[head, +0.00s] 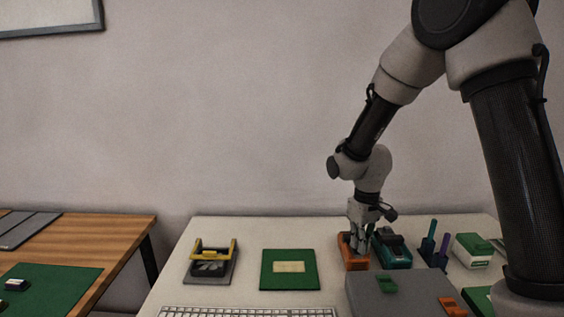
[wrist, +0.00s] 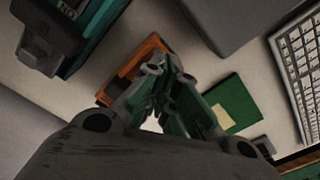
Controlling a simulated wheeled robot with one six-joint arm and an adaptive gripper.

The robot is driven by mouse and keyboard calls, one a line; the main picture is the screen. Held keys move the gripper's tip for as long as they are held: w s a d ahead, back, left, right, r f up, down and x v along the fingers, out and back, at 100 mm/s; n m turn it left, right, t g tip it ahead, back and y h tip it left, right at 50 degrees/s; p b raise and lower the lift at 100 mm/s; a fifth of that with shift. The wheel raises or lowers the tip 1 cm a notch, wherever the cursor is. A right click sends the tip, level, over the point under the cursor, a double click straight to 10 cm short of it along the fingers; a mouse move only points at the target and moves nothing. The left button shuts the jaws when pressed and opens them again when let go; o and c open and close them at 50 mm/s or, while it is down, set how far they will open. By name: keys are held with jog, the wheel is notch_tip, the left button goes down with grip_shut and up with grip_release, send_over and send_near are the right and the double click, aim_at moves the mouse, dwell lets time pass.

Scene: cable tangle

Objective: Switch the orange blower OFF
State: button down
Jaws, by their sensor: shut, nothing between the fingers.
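The orange blower (head: 354,262) stands on the pale table, just left of a teal device. My gripper (head: 357,247) is shut, pointing down over the orange blower with nothing between its fingers. In the wrist view the shut fingers (wrist: 165,100) cover much of the orange blower (wrist: 142,60). Its switch is hidden behind the fingers, so I cannot tell its position or whether the fingertips touch it.
The teal device (head: 391,248) stands close on the right. A grey box (head: 375,295) lies in front. A green mat (head: 289,282), a yellow-handled device (head: 213,249) and a keyboard (head: 245,312) are to the left.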

jog(key=shift+f, duration=0.45)
jog(key=shift+r, duration=3.55)
jog(key=s+d+r+m+t, duration=0.1)
jog(key=s+d+r+m, duration=0.1)
jog(key=s+d+r, duration=0.3)
jog(key=s+d+r+m+t, duration=0.2)
jog(key=s+d+r, duration=0.3)
jog(key=s, duration=0.5)
jog(key=s+d+r+m+t, duration=0.1)
jog(key=s+d+r+m, duration=0.1)
jog(key=s+d+r, duration=0.3)
jog(key=s+r, duration=0.1)
jog(key=s, duration=0.2)
jog(key=shift+r, duration=0.1)
